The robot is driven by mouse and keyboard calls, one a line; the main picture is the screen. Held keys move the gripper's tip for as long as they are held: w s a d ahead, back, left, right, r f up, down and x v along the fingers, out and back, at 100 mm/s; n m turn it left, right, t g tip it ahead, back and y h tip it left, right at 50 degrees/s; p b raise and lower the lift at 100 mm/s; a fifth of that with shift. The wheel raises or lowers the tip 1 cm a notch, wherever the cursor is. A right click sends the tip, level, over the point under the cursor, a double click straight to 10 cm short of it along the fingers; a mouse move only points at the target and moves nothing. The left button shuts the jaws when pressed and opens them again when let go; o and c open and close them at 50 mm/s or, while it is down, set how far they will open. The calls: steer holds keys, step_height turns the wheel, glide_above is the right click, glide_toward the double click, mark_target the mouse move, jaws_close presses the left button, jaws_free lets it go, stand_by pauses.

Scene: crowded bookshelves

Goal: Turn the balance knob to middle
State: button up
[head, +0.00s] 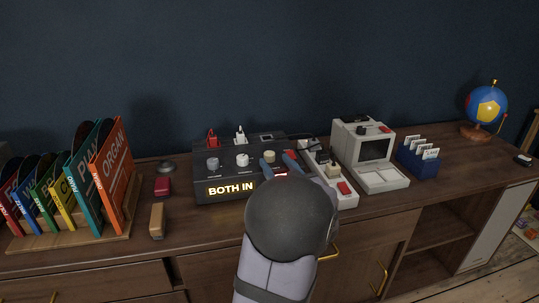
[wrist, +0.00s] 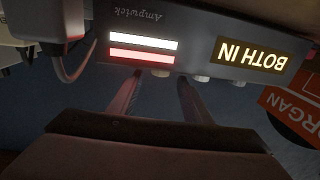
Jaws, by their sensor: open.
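The dark amplifier box (head: 200,188) stands on the wooden cabinet, with a lit "BOTH IN" display (head: 231,190). Its top carries a grey knob (head: 212,163), a white knob (head: 243,160) and a beige knob (head: 270,156). No readable label shows which is the balance knob. My gripper (head: 280,163) is open at the box's right part, by the beige knob. In the wrist view, the box is upside down and my gripper (wrist: 160,78) has its fingers on either side of one knob (wrist: 160,73); I cannot tell whether they touch it. The knob pointers are too small to read.
A red plug (head: 212,138) and a white plug (head: 240,135) stand at the box's back. A power strip (head: 345,195) and a grey computer (head: 372,165) are close on the right. A record rack (head: 110,238) stands left, with a brown block (head: 157,220) between.

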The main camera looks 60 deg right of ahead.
mark_target(270, 156)
steer(key=shift+b+x, duration=0.3)
steer(key=shift+x, duration=2.7)
steer(key=shift+a, duration=0.1)
steer(key=c, duration=1.1)
steer(key=shift+o, duration=0.2)
steer(key=shift+m+g+h+b, duration=0.3)
steer(key=shift+b, duration=0.15)
steer(key=shift+w+m+g+h+b, duration=0.1)
steer(key=shift+m+g+h+b, duration=0.4)
steer(key=shift+h+b, duration=0.25)
steer(key=shift+m+g+h+b, duration=0.55)
steer(key=shift+m+g+b, duration=0.15)
steer(key=shift+g+b, duration=0.2)
